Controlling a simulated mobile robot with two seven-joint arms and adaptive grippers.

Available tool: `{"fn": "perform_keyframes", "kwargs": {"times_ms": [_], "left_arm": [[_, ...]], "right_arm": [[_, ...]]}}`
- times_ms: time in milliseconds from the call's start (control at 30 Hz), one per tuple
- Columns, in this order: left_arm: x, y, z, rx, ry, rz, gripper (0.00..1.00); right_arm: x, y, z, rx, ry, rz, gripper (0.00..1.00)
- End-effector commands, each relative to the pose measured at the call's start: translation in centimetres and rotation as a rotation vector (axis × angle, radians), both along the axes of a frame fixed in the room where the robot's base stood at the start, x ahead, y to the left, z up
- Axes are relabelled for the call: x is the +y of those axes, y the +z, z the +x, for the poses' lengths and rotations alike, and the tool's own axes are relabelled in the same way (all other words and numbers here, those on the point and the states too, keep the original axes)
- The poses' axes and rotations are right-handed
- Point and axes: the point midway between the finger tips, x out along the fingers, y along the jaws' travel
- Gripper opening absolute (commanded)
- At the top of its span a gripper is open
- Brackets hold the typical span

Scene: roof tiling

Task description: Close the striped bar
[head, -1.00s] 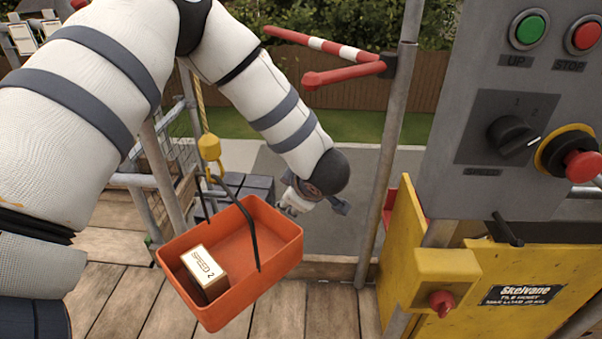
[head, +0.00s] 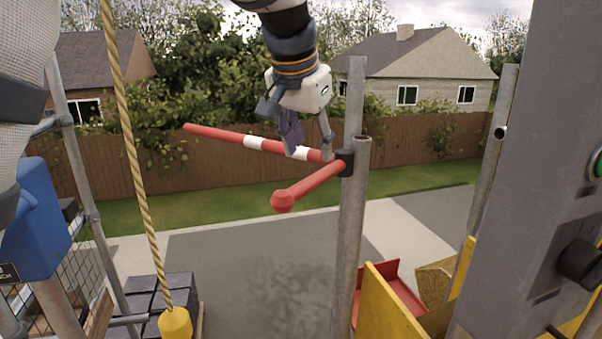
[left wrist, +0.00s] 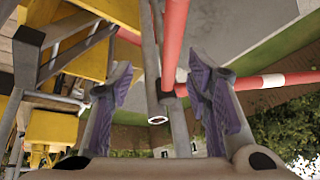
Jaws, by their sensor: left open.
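The red and white striped bar (head: 218,134) extends left from a black pivot collar (head: 345,163) on an upright grey post. A shorter red arm with a knobbed end (head: 312,187) comes from the same collar toward me. My left gripper (head: 308,155) points down at the striped bar near the collar, with its fingers apart. In the left wrist view, the two purple-padded fingers (left wrist: 162,92) are spread with the post between them. The striped bar (left wrist: 255,82) runs to the right behind one finger there. Contact cannot be told. My right gripper is not in view.
A yellow hoist frame (head: 390,310) and grey control box (head: 525,190) stand at the right. A rope with a yellow weight (head: 175,322) hangs at the left, near stacked dark tiles (head: 150,295). Open air over paving lies left of the post.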

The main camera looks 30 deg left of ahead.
Motion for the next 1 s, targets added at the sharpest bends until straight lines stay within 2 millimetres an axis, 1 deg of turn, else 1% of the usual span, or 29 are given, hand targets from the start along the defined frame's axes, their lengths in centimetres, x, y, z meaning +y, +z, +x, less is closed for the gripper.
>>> {"fn": "perform_keyframes", "kwargs": {"times_ms": [33, 67, 100, 167, 267, 500, 600, 700, 800, 1000], "left_arm": [[0.6, 1.0, -0.9, 0.022, -0.005, 0.035, 0.45], [0.9, 1.3, -1.4, 0.036, -0.006, 0.051, 0.45], [1.1, 1.5, -1.8, 0.050, -0.006, 0.064, 0.45], [1.4, 1.4, -2.0, 0.063, -0.006, 0.075, 0.45], [1.7, -0.2, -1.5, 0.070, -0.005, 0.075, 0.45], [2.6, -5.9, 1.0, 0.068, -0.005, 0.071, 0.45], [2.9, -7.7, 1.8, 0.068, -0.006, 0.071, 0.45], [3.1, -8.7, 2.3, 0.065, -0.006, 0.071, 0.45], [3.2, -9.3, 2.6, 0.063, -0.006, 0.071, 0.45], [3.3, -9.4, 2.6, 0.062, -0.005, 0.070, 0.45]], "right_arm": [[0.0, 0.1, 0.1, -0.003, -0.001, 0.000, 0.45], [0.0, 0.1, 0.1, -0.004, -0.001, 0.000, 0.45], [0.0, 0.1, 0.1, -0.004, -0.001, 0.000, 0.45], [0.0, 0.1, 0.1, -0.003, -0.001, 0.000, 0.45], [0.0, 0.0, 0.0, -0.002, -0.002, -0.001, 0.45], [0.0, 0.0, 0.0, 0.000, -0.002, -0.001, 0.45], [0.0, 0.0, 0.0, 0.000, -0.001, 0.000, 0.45], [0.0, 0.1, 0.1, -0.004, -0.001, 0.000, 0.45], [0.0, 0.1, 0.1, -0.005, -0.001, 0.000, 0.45], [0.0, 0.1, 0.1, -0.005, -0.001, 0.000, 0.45]]}}
